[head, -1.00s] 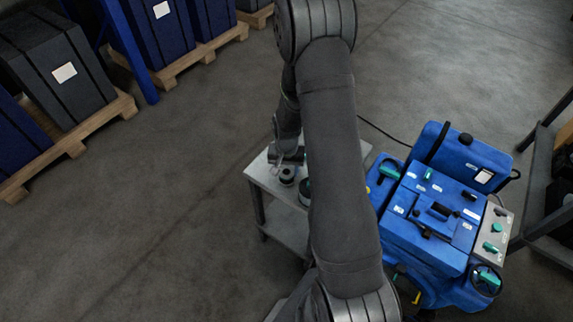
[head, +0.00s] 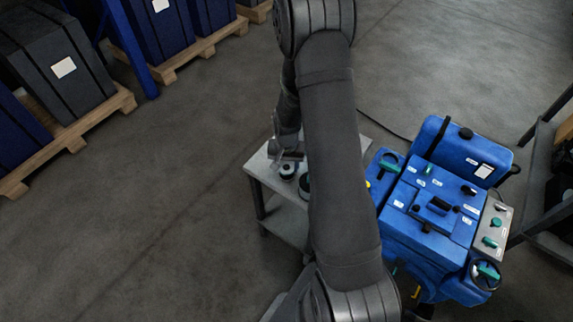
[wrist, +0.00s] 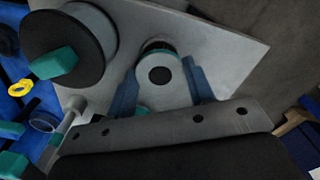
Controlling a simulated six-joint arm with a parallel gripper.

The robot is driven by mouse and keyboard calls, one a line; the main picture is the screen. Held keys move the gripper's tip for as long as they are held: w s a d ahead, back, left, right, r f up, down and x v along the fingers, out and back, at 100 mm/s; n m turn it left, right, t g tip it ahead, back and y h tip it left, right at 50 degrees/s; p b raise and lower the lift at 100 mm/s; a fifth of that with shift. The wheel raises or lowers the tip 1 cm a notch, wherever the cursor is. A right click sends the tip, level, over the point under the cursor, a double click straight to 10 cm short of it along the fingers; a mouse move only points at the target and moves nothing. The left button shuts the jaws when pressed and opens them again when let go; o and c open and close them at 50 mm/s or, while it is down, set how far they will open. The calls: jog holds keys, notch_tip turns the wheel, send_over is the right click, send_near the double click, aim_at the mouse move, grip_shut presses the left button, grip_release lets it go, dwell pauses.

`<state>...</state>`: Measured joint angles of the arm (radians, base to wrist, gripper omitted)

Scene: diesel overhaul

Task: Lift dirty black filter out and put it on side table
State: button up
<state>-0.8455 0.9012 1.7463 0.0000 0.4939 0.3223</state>
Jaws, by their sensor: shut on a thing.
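My gripper (wrist: 160,82) has its two fingers on either side of a round filter (wrist: 160,72). The filter has a pale grey end face with a black centre, and a dark band shows at its far edge. The side table's pale grey top (wrist: 222,40) lies behind it. My arm hides part of the table.
A larger dark round part with a teal tab (wrist: 62,45) stands beside the filter on the table; it also shows in the head view (head: 304,186). The blue engine (head: 430,215) stands right of the table. Crates on pallets (head: 75,130) stand at upper left; floor between is clear.

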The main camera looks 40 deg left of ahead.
jog(key=shift+f, duration=0.35)
jog(key=o, duration=1)
jog(key=shift+o, duration=0.7)
jog(key=shift+o, duration=0.8)
jog(key=shift+r, duration=0.1)
jog(key=shift+r, duration=3.45)
